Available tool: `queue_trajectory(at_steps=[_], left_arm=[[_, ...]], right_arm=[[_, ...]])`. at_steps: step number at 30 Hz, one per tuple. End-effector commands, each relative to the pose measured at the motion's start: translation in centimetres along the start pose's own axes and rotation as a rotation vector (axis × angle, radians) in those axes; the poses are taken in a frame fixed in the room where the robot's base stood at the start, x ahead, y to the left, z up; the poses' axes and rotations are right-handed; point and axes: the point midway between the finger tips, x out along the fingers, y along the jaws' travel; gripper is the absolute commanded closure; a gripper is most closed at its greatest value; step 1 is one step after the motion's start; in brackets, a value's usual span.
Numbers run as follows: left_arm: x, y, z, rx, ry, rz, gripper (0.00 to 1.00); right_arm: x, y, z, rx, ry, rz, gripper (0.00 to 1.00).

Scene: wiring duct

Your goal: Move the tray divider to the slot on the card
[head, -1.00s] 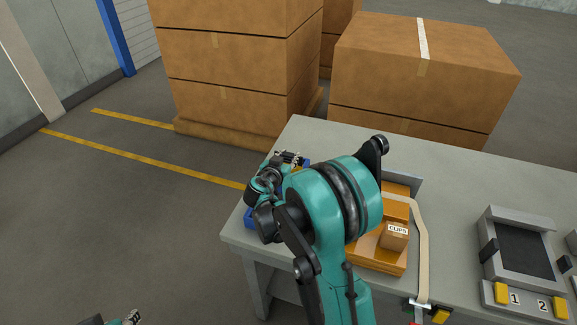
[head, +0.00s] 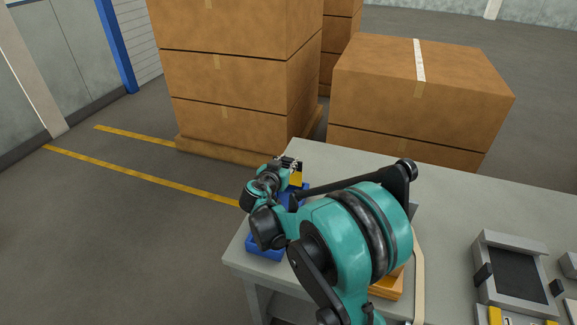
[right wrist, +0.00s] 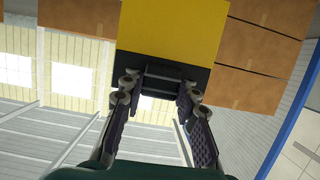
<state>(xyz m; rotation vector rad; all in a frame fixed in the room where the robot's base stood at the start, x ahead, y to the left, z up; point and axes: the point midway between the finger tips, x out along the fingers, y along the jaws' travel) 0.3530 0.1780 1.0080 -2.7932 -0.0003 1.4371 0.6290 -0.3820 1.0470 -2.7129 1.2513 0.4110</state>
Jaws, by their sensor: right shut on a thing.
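My right gripper (head: 290,163) is over the left back corner of the grey table. In the right wrist view it (right wrist: 162,85) is shut on the black edge of a flat yellow panel (right wrist: 172,30), which looks like the tray divider. My arm hides part of the bin. I cannot make out the card or its slot. My left gripper is out of view.
An orange box (head: 388,286) is mostly hidden behind my arm, with a beige strip (head: 419,275) beside it. A grey fixture with a dark panel (head: 517,275) stands at the right. Big cartons (head: 418,95) stand behind the table. The table's back right is clear.

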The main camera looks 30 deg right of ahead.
Motion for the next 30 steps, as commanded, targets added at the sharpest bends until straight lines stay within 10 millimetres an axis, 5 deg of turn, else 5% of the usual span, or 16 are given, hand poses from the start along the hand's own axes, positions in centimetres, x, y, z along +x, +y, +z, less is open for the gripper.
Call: queue_trajectory(at_steps=[9, 30], left_arm=[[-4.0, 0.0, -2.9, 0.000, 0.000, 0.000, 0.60], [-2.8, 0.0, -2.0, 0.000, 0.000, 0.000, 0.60]], right_arm=[[-5.0, 0.0, -0.3, -0.002, 0.002, -0.002, 0.90], [-4.9, 0.1, 1.3, -0.001, 0.002, -0.001, 0.90]])
